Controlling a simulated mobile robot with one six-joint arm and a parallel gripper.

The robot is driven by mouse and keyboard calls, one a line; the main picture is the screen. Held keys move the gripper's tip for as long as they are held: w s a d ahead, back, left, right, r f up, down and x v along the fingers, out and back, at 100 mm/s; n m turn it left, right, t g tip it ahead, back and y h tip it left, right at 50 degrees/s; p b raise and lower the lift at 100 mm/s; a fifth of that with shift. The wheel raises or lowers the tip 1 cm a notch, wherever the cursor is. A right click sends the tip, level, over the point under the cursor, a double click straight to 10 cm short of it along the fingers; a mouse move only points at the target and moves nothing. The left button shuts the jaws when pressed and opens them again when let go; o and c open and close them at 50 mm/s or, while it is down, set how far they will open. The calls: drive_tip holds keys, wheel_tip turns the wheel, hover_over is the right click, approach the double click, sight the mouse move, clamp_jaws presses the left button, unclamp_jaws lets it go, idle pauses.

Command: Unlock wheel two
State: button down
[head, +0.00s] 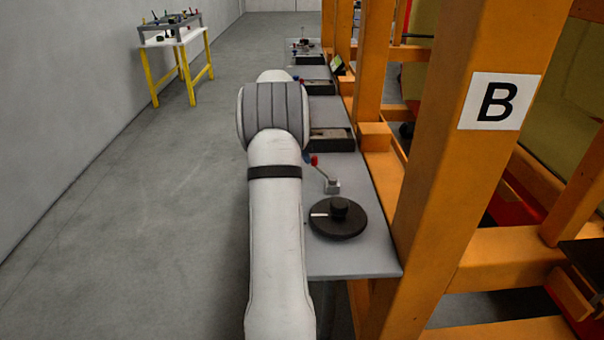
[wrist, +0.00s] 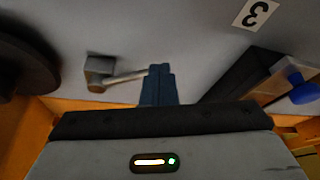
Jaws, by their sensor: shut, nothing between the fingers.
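A black round wheel (head: 338,217) with a raised knob and a white mark lies on the grey panel (head: 362,262). Behind it a small metal lever (head: 326,178) with a red ball end rises from a square base. In the wrist view, the lever (wrist: 122,77) runs from its base to my gripper (wrist: 159,72), whose blue fingers are shut with nothing between them. The fingers hide the lever's far end; I cannot tell whether they touch it. The wheel's edge (wrist: 22,65) shows at the left. In the head view my arm hides most of the gripper.
An orange frame post with a "B" sign (head: 498,101) stands right of the panel. Dark trays (head: 333,140) line the bench beyond. A "3" label (wrist: 257,12) and a blue knob (wrist: 303,88) show in the wrist view. The floor at left is free, with a yellow-legged table (head: 178,38) farther back.

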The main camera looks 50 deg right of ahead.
drive_tip(key=shift+w+a, duration=0.1)
drive_tip(key=shift+a, duration=0.15)
drive_tip(key=shift+w+a+f+b, duration=0.1)
drive_tip(key=shift+w+a+b, duration=0.35)
drive_tip(key=shift+a, duration=0.2)
drive_tip(key=shift+w+a+f+b, duration=0.1)
drive_tip(key=shift+w+a+b, duration=0.25)
drive_tip(key=shift+a+b, duration=0.25)
drive_tip(key=v, duration=1)
drive_tip(key=shift+a+r, duration=0.2)
drive_tip(key=shift+r, duration=0.05)
drive_tip(key=shift+w, duration=0.1)
